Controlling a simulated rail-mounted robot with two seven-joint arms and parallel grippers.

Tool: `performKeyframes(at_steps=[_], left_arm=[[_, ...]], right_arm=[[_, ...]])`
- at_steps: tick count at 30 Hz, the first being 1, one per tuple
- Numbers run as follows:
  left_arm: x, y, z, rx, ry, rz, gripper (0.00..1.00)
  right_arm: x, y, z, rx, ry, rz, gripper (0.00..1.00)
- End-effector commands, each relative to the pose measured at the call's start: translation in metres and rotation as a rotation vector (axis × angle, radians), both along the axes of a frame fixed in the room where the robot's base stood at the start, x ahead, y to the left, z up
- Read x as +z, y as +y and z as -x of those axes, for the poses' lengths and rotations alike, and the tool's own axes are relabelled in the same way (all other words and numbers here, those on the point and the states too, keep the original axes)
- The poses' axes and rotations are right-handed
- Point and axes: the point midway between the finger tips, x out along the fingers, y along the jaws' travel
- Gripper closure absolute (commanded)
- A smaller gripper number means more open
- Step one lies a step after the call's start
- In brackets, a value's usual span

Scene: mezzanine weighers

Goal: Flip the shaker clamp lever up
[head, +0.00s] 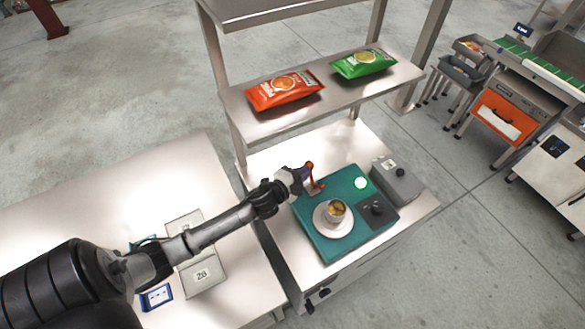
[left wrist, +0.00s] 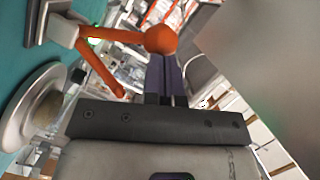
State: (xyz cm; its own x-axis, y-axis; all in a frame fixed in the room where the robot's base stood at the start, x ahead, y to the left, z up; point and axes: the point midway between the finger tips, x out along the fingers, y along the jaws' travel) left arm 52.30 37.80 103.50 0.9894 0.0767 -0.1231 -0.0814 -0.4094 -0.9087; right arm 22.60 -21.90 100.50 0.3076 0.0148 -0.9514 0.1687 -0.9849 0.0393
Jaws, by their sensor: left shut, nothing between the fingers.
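The teal shaker (head: 300,213) stands on the metal bench, with a lit green light (head: 361,183). Its orange clamp lever (head: 311,174) is at the back left corner and appears raised, with its ball end above the base. In the left wrist view the lever's ball (left wrist: 160,39) and orange bars show close up. My left gripper (head: 304,174) is shut and empty beside the lever. Its purple fingers (left wrist: 165,66) are right at the ball in the wrist view; I cannot tell whether they touch. My right gripper is out of view.
A cup (head: 336,209) on a white plate (head: 320,218) sits on the shaker, near a black knob (head: 377,207). A grey box (head: 398,181) stands to the right. A shelf (head: 238,104) with orange and green bags is behind.

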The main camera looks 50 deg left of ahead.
Motion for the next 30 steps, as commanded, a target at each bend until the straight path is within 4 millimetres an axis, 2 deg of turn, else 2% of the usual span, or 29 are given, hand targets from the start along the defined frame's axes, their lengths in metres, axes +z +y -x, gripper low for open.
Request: performKeyframes(at_steps=[1, 9, 30], left_arm=[[0.003, 0.001, -0.002, -0.002, 0.006, 0.024, 1.0], [-0.002, 0.005, -0.006, -0.01, 0.027, 0.121, 1.0], [-0.003, 0.007, -0.006, -0.012, 0.032, 0.15, 1.0]], right_arm=[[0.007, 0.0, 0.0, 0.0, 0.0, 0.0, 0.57], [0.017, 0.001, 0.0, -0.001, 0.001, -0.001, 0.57], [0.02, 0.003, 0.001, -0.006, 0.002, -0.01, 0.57]])
